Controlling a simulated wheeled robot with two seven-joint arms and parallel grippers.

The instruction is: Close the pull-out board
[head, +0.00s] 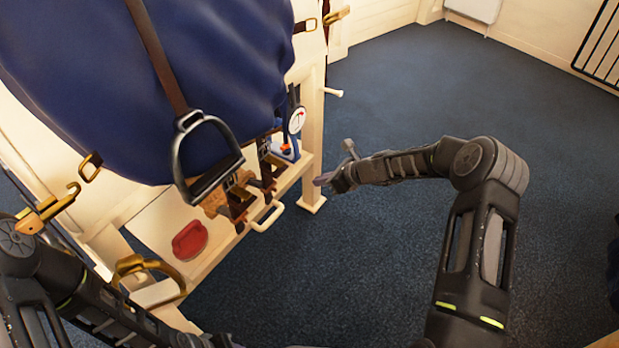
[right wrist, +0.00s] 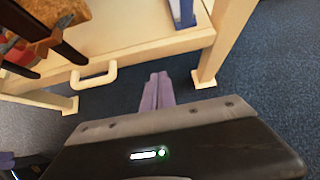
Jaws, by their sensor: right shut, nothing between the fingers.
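The pull-out board (head: 165,222) is a pale wooden shelf under the blue-covered saddle stand, with a cream loop handle (head: 268,216) on its front edge. In the right wrist view the board (right wrist: 120,50) and its handle (right wrist: 93,76) show at the upper left. How far the board stands out is hard to tell. My right gripper (head: 322,181) is shut and empty, to the right of the handle and apart from it. Its purple-grey fingers (right wrist: 157,92) point toward the board's front edge. My left arm enters at the lower left; its gripper is out of view.
A red oval item (head: 189,240), brown straps and a sponge-like block lie on the board. A stirrup (head: 205,155) hangs above it. A cream stand leg (head: 313,145) is at its right end. The dark blue floor (head: 300,280) in front is clear.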

